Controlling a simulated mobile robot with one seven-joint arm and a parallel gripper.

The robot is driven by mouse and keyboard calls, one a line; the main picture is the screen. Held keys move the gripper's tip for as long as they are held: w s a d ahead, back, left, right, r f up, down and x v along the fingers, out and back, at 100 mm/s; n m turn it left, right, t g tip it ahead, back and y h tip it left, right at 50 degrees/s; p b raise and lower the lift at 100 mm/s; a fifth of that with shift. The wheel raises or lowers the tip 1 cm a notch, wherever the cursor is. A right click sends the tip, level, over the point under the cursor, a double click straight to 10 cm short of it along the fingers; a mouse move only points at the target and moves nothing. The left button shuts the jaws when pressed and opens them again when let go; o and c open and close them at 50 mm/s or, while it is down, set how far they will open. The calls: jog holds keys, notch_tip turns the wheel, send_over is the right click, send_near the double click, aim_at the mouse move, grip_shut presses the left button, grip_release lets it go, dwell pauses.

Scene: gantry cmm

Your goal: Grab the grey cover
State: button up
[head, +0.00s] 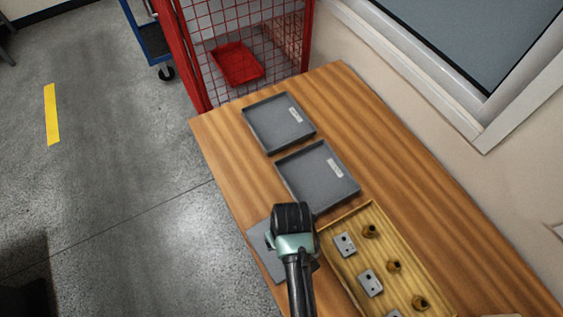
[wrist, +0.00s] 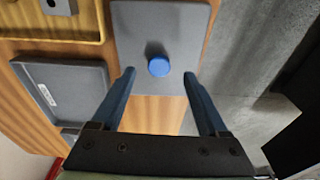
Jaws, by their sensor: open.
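The grey cover is a flat grey plate (wrist: 180,30) with a round blue knob (wrist: 158,66) in its middle. In the wrist view it lies below my gripper (wrist: 159,74), whose two fingers are open and empty, with the knob between the fingertips in the picture. Whether the fingertips are level with the knob I cannot tell. In the head view the plate (head: 262,262) lies at the table's left edge, partly hidden by my arm. The knob is hidden there.
Two shallow grey trays with white labels, one far (head: 270,135) and one nearer (head: 310,180), lie on the wooden table (head: 350,110). A yellow tray (head: 328,237) with grey blocks and brass parts stands to the right. A red mesh cage (head: 190,60) is behind the table.

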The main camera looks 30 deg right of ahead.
jog(key=shift+w+f, duration=0.2)
jog(key=shift+f, duration=0.9)
jog(key=shift+w+f, duration=0.15)
jog(key=shift+f, duration=0.9)
grip_shut()
